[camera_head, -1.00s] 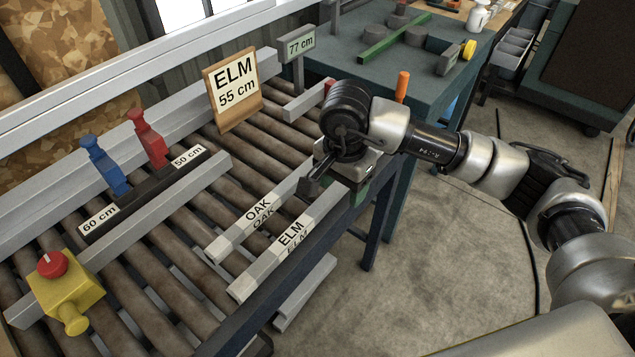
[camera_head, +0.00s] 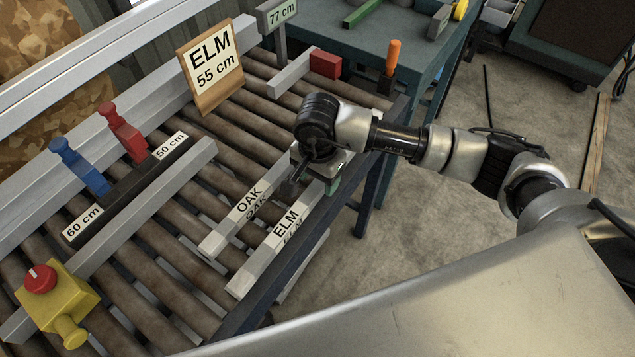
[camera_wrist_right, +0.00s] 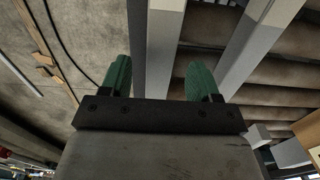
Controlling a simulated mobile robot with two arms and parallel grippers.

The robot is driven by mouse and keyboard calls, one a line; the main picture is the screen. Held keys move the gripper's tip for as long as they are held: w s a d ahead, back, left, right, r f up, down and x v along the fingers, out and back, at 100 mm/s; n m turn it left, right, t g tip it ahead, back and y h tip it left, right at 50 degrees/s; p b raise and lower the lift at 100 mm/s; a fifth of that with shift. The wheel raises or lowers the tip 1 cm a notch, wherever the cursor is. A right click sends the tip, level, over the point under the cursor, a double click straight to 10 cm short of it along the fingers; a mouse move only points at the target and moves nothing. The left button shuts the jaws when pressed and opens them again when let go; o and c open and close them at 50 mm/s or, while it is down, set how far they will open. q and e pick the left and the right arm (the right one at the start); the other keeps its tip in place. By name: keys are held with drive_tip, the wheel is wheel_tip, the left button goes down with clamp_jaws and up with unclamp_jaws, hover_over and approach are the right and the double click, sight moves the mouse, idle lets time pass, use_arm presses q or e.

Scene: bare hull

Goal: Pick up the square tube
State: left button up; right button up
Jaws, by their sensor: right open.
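Two grey square tubes lie side by side on the roller conveyor: one labelled OAK (camera_head: 228,222) and one labelled ELM (camera_head: 258,264), nearer the conveyor's edge. My right gripper (camera_head: 315,177) is over the far end of the ELM tube and hides that end. In the right wrist view my right gripper (camera_wrist_right: 159,82) is open, with its green fingers apart. One tube, seemingly the ELM one (camera_wrist_right: 164,50), appears between the fingers; the OAK tube (camera_wrist_right: 258,45) lies to their right. Whether the fingers reach down beside the tube is unclear. My left gripper is out of view.
An ELM 55 cm sign (camera_head: 212,68) stands at the conveyor's back. A black base with blue (camera_head: 80,167) and red (camera_head: 123,132) clamps and a yellow box with a red button (camera_head: 58,298) are left. A red block (camera_head: 325,63) lies beyond my gripper. A green workbench (camera_head: 420,60) stands behind.

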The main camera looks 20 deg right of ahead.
drive_tip(key=shift+f, duration=1)
clamp_jaws()
drive_tip(key=shift+r, duration=0.2)
